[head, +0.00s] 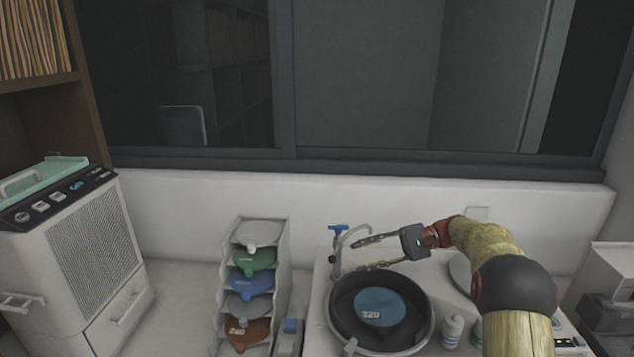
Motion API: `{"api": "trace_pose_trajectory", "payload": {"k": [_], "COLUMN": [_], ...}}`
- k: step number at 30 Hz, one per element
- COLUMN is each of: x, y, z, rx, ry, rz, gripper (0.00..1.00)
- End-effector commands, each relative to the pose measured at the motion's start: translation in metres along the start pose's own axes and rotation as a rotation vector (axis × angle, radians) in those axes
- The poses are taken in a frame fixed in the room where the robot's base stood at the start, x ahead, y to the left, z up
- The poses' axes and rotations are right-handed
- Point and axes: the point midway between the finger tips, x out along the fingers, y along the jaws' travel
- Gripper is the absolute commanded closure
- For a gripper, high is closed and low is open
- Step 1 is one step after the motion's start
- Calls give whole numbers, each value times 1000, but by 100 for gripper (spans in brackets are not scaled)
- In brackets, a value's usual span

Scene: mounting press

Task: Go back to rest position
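My gripper (365,254) is above the back left of a round black bowl (341,330) on a white bench unit. Its two fingers are spread apart and point left, with nothing between them. The fingertips are close to a curved metal tap with a blue handle (339,228); I cannot tell whether they touch it. My arm reaches in from the lower right. A blue disc (378,306) marked 320 lies inside the bowl.
A rack (282,250) of several coloured discs stands left of the bowl. Small white bottles (452,331) stand at its right, beside my arm. A large white machine (75,250) is at far left, a grey device (606,312) at far right. A low wall and window close off the back.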

Motion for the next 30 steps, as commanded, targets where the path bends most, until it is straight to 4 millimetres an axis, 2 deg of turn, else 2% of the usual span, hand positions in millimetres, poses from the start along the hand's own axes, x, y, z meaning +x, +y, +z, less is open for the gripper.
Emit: {"api": "trace_pose_trajectory", "payload": {"k": [1, 6, 13, 20, 24, 30], "x": [11, 38, 59, 64, 60, 46], "y": [-5, 1, 30, 74, 106, 154], "z": [19, 67, 135, 199, 234, 275], "rx": [-9, -33, -103, -215, -304, -453], "ry": [30, 139, 290, 442, 534, 663], "rz": [51, 219, 441, 654, 777, 942], "gripper": [65, 65, 65, 65, 65, 65]}}
